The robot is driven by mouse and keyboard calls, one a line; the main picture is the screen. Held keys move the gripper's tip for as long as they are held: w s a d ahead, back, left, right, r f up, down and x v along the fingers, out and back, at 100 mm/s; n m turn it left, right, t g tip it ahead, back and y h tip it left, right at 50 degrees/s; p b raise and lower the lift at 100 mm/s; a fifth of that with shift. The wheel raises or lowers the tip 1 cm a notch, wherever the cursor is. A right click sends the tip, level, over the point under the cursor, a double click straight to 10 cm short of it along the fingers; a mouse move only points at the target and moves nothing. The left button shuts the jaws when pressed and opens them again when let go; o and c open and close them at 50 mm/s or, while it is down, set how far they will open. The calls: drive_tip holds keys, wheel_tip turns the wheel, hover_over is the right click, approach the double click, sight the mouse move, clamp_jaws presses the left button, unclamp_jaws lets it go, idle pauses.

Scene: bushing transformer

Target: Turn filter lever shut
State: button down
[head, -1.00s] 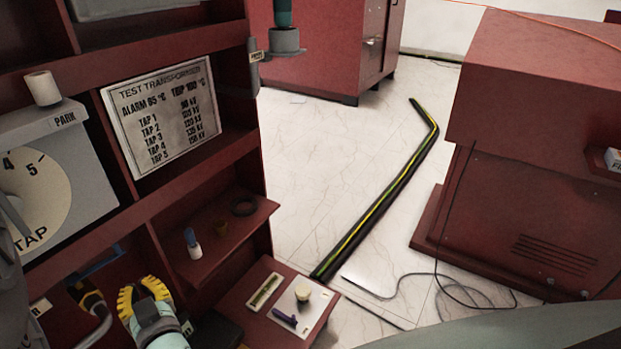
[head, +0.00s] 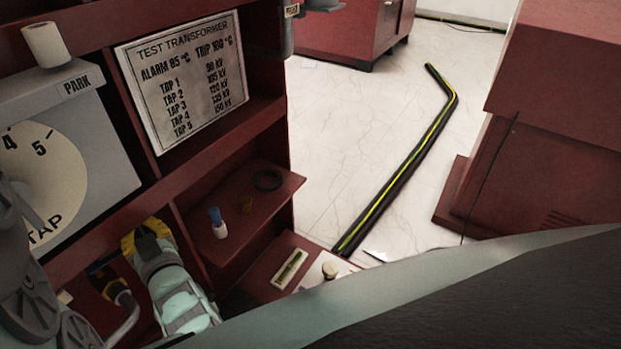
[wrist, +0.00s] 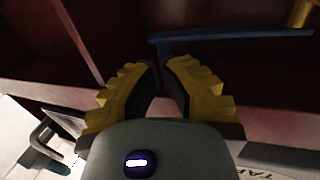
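A blue lever (wrist: 235,42) runs across the upper wrist view, against the dark red cabinet. In the head view it is a short blue bar (head: 104,262) in the lower left compartment, partly hidden by my gripper. In the head view my gripper (head: 147,235) is right beside the lever.
A grey bent pipe with a yellow and dark handle (head: 117,289) is below the lever. A shelf (head: 285,187) holds a blue-capped bottle (head: 217,222) and a black ring (head: 268,181). A tap dial (head: 42,185) is at left. A black-yellow floor strip (head: 400,175) crosses the floor.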

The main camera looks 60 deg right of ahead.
drive_tip(key=shift+s+f, duration=0.15)
drive_tip(key=shift+s, duration=0.15)
drive_tip(key=shift+p+x, duration=0.55)
drive_tip(key=shift+x, duration=0.5)
drive_tip(key=shift+s, duration=0.1)
